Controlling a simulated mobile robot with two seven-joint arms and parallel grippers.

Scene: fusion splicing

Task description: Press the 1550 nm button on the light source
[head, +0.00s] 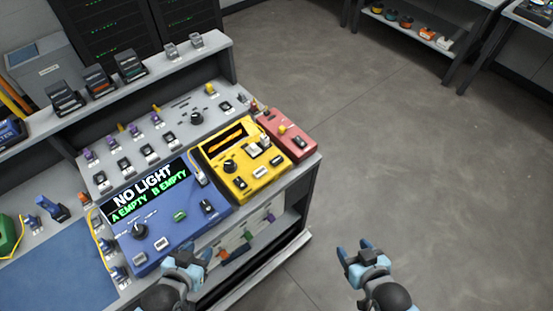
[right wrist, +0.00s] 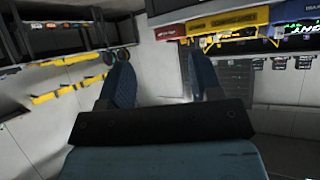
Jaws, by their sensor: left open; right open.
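Three instruments stand side by side on the grey bench: a blue one (head: 160,222) whose screen reads "NO LIGHT, A EMPTY, B EMPTY", a yellow one (head: 245,160) with a dark display, a knob and several buttons, and a smaller red one (head: 287,134). The button labels are too small to read, so I cannot tell which button is 1550 nm or which instrument is the light source. My left gripper (head: 187,257) is open, in front of the blue instrument's near edge. My right gripper (head: 355,248) is open and empty over the floor, right of the bench; its fingers also show in the right wrist view (right wrist: 163,82).
Behind the instruments is a sloped grey panel (head: 180,107) with several switches and connectors, and a raised shelf (head: 150,72) with small devices. A blue mat (head: 50,275) lies at left. The floor (head: 420,160) right of the bench is clear.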

